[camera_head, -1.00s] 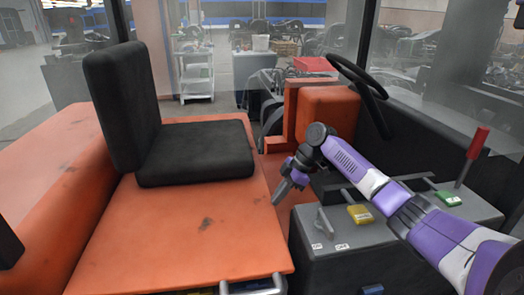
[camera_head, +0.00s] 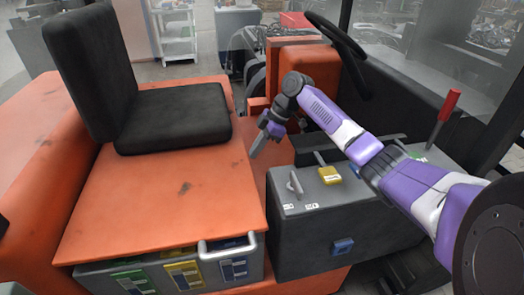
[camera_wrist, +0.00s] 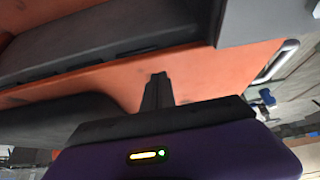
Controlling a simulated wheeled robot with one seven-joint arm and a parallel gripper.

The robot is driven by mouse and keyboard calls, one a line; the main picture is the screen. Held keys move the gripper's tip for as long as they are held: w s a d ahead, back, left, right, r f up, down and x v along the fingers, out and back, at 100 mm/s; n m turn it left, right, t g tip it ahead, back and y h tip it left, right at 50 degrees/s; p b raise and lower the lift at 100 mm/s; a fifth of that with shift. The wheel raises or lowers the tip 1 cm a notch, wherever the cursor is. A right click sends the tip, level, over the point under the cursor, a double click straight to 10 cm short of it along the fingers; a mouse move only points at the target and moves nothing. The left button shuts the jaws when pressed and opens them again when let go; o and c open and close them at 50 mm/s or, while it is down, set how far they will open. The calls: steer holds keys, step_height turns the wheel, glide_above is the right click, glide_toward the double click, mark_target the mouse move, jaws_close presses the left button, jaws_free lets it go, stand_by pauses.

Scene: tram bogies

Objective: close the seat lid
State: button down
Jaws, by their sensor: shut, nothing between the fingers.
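The seat lid is the wide orange panel (camera_head: 170,195) with the black seat cushion (camera_head: 178,118) and upright backrest (camera_head: 92,70) on it. It looks nearly flat in the head view; I cannot tell whether its edges rest fully down. My gripper (camera_head: 256,148) is shut and empty, pointing down beside the lid's right edge, between it and the grey console. I cannot tell whether it touches the lid. In the wrist view my closed fingers (camera_wrist: 158,82) show in front of an orange surface (camera_wrist: 115,78).
A grey case (camera_head: 105,276) with green, yellow and blue parts and a pale handle sits under the lid's front edge. The grey console (camera_head: 290,232) with levers stands close right of my gripper. A steering wheel (camera_head: 338,42) and red lever (camera_head: 446,108) are beyond.

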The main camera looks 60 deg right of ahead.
steer(key=b+v, duration=0.1)
steer(key=v, duration=0.8)
steer(key=shift+w+r, duration=0.2)
steer(key=shift+r, duration=0.1)
